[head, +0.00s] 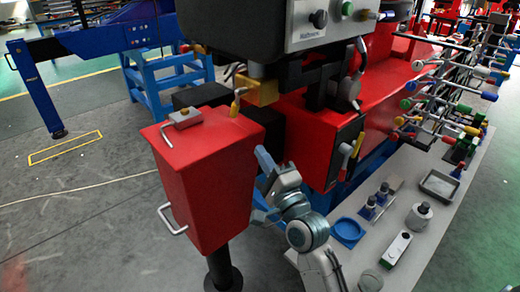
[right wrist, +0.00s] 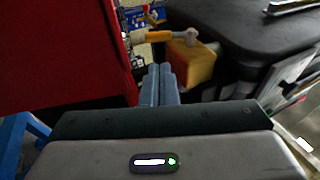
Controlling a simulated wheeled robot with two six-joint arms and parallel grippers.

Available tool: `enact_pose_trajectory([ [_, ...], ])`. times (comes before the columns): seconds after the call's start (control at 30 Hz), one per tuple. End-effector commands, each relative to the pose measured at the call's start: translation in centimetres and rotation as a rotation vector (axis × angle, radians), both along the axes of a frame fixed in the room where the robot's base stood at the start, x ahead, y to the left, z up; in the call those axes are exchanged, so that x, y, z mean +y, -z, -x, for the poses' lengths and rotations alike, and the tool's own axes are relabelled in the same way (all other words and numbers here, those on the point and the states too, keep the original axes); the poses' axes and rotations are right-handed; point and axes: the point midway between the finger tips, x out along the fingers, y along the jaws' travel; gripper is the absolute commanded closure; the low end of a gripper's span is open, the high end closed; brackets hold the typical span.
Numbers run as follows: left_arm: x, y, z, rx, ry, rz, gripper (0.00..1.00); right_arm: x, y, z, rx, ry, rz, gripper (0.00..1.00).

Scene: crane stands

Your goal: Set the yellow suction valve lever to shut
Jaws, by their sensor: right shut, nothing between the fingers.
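The yellow lever (head: 237,103) sits on a brass-coloured valve block (head: 258,91) behind the red tank's top, its yellow grip pointing down toward the tank in the head view. In the right wrist view the lever (right wrist: 158,36) extends left from a grey pivot above the valve block (right wrist: 192,63). My right gripper (right wrist: 164,68) is shut and empty, its fingertips just below the lever in that picture; I see no clear contact. In the head view my right gripper (head: 264,160) is low beside the red tank, partly hidden by it. My left gripper is out of view.
The red tank (head: 208,175) with a metal handle stands close left of my right arm. A red machine (head: 390,85) with a dark control box is behind. A grey bench (head: 395,210) at right holds bottles and trays. A rack of coloured levers (head: 450,100) is further right.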

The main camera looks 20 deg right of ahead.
Motion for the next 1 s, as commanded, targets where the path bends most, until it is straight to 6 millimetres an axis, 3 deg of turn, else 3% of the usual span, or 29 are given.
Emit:
enact_pose_trajectory([
  [0.3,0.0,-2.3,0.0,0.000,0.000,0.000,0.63,0.9,-2.9,-6.5,0.001,-0.001,0.001,1.00],
  [0.5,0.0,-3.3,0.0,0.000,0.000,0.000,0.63,1.3,-3.9,-9.3,0.001,0.000,0.004,1.00],
  [0.7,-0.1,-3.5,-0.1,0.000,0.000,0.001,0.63,1.5,-4.1,-10.6,0.002,0.000,0.004,1.00],
  [1.0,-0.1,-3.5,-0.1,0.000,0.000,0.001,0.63,1.5,-4.1,-10.6,0.002,0.000,0.004,1.00],
])
